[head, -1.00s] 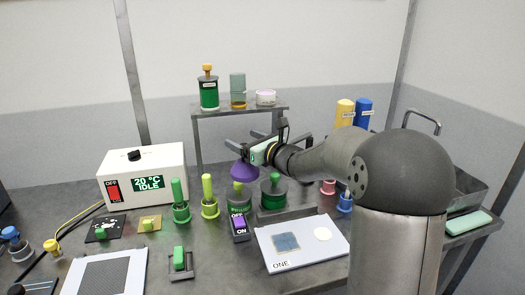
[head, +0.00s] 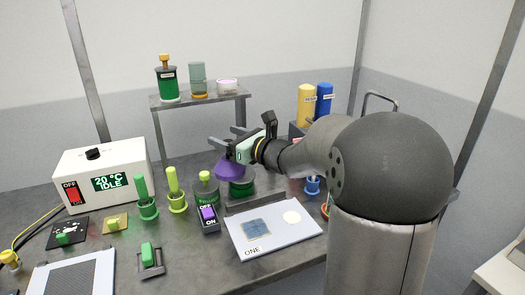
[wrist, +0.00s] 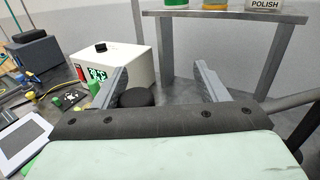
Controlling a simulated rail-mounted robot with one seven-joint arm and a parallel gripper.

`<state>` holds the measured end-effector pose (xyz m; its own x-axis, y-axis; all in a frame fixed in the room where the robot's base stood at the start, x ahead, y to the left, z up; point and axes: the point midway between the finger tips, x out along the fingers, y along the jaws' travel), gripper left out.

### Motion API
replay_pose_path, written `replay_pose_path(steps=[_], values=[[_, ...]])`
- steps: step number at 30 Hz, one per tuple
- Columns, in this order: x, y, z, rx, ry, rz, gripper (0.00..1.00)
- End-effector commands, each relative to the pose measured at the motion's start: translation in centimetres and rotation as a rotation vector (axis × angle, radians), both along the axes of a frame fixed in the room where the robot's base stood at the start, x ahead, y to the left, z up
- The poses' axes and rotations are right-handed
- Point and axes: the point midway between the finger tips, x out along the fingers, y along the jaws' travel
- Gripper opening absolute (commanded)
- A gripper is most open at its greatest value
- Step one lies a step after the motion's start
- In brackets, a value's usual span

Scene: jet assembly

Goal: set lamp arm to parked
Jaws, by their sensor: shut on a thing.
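A purple cone-shaped lamp shade (head: 230,170) hangs right under my gripper (head: 227,138) in the head view, above the dark bench. My gripper is shut on the lamp's head, with its two fingers wide apart. In the wrist view a round black cap (wrist: 136,97) shows between the fingers, closer to the left one. I cannot make out the lamp's arm in the head view; my own arm covers the area behind the shade.
A shelf (head: 200,101) with a bottle and jars stands behind. A white control box (head: 100,175) reads 20 °C IDLE. Under and beside the shade are a green jar (head: 242,187), a purple switch (head: 208,214) and several green-handled tools. A white board (head: 272,232) lies in front.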

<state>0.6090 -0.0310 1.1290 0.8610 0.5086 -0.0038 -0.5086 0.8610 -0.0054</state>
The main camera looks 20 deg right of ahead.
Motion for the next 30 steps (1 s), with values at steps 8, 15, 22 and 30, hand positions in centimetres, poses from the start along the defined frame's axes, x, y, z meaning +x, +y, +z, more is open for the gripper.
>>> replay_pose_path(steps=[8,15,22,30], values=[[-1.7,-1.8,0.3,0.002,-0.005,-0.023,0.50],[-3.2,-2.4,0.3,0.002,-0.005,-0.020,0.50],[-4.7,-2.9,0.3,0.001,-0.004,-0.015,0.50],[-6.5,-3.4,0.1,0.000,-0.002,-0.008,0.50]])
